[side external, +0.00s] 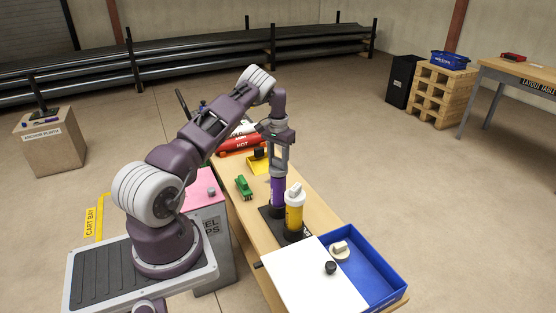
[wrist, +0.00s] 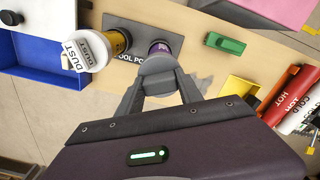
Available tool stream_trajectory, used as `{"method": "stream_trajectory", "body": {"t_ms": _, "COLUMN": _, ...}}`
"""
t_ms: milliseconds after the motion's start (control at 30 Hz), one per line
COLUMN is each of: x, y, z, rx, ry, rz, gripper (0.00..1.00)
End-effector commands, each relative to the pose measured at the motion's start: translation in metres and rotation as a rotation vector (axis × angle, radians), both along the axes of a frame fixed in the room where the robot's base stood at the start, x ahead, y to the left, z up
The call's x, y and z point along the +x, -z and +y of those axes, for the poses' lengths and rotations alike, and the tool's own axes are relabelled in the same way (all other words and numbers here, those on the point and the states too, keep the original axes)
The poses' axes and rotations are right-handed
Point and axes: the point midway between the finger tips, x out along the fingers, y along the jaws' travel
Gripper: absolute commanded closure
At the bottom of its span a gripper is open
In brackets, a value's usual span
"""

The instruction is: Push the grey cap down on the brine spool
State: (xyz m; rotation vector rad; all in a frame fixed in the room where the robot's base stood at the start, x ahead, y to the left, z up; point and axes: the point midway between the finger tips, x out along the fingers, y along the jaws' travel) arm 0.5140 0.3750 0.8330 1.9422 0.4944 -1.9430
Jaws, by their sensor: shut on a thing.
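The purple spool (side external: 277,191) stands upright on the dark post plate (side external: 268,213); no brine label is readable. It also shows in the wrist view (wrist: 160,47), largely hidden behind the grey cap (wrist: 157,66). My gripper (wrist: 158,84) is shut on this cap, with a finger on each side. The cap is at the spool's top end; I cannot tell whether it is fully seated. In the side view my gripper (side external: 279,172) points down directly over the purple spool, and the cap is hard to make out there.
A yellow spool (side external: 294,218) with a white cap marked DUST (wrist: 86,50) stands close beside it. A green object (side external: 243,186), a yellow bin (side external: 257,167) and red pipes (side external: 241,143) lie farther back. A white board (side external: 300,279) and blue tray (side external: 375,277) are in front.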

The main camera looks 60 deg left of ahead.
Motion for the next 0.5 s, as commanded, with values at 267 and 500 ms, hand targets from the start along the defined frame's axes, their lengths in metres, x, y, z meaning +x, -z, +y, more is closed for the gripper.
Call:
{"method": "stream_trajectory", "body": {"t_ms": 267, "x": -0.0006, "y": 0.0059, "z": -0.0003, "rx": 0.000, "ry": -0.001, "rz": 0.000, "gripper": 1.00}}
{"method": "stream_trajectory", "body": {"t_ms": 500, "x": -0.0005, "y": 0.0099, "z": -0.0007, "rx": 0.000, "ry": 0.000, "rz": -0.001, "gripper": 1.00}}
